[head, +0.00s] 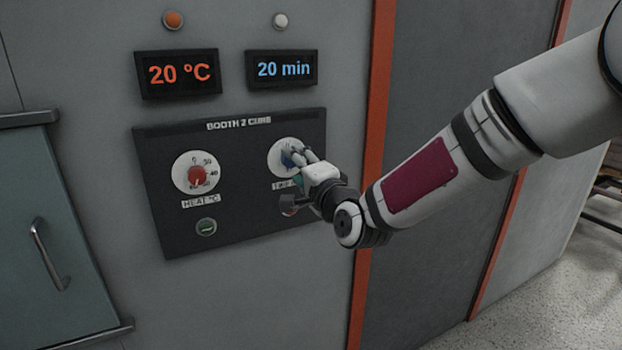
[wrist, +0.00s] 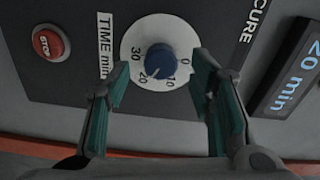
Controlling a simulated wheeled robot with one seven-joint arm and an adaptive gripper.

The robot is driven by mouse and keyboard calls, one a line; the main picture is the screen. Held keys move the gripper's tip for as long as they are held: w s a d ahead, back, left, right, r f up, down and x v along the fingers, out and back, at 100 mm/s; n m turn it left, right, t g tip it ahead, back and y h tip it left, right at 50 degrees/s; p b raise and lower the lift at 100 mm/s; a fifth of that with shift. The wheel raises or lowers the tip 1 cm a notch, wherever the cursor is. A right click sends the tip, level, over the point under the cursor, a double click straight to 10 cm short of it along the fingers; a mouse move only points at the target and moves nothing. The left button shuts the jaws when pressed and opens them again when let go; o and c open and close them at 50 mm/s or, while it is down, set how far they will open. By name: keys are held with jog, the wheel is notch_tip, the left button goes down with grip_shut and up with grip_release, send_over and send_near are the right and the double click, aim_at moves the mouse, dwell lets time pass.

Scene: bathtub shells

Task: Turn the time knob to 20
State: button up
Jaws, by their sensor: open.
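The blue time knob (wrist: 160,60) sits on a round white dial (wrist: 150,50) marked 0, 10, 20 and 30, with its pointer toward 20. In the head view the time knob (head: 290,158) is partly hidden by my gripper (head: 300,166). In the wrist view my gripper (wrist: 160,100) is open, with one teal-padded finger on each side of the knob and a visible gap to it on both sides. The time display (head: 282,69) reads 20 min, and it also shows in the wrist view (wrist: 300,68).
The heat knob (head: 196,175) is red, left of the time dial, under a display (head: 178,73) reading 20 °C. A green button (head: 206,227) is below it. A red STOP button (wrist: 51,43) is near the time dial. A cabinet door (head: 50,240) is at left.

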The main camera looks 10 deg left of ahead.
jog(key=v, duration=0.9)
jog(key=shift+s+d, duration=0.15)
jog(key=s+d+f+n+g+h, duration=0.2)
jog(key=s+d+n+g+h, duration=0.15)
jog(key=d, duration=0.45)
jog(key=s+d+f+n+g+h, duration=0.2)
jog(key=s+d+n+h, duration=0.1)
jog(key=s+d+h, duration=0.3)
jog(key=s+d+n+g, duration=0.1)
jog(key=s+d, duration=0.3)
jog(key=s, duration=0.5)
jog(key=s+d+n+g, duration=0.2)
jog(key=s+d+g, duration=0.2)
jog(key=s, duration=0.6)
jog(key=shift+s+d+r, duration=0.2)
jog(key=shift+s+d, duration=0.05)
jog(key=shift+d, duration=0.5)
jog(key=shift+n, duration=0.25)
jog(key=shift+c, duration=0.5)
